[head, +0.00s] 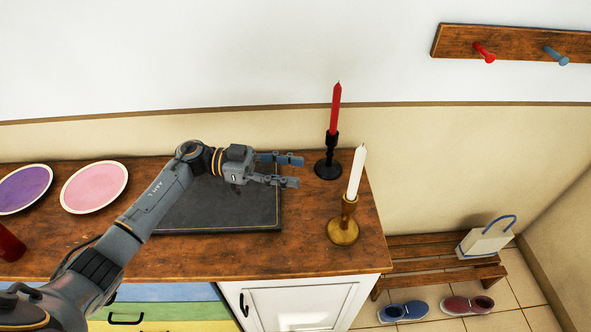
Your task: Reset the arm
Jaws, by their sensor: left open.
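My left arm comes in from the lower left and reaches over the wooden counter. My left gripper (298,172) is open and empty, its two fingers pointing right. It is above the right part of a dark flat board (220,212) on the counter. Its fingertips are left of a black candle holder (327,165) with a red candle (335,110), and apart from it as far as I can tell. My right gripper is out of view.
A brass holder (343,230) with a white candle (356,172) stands near the counter's right end. A pink plate (94,187), a purple plate (24,189) and a red object (9,244) are at left. A slatted bench (410,255) with a bag (486,238) stands beyond.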

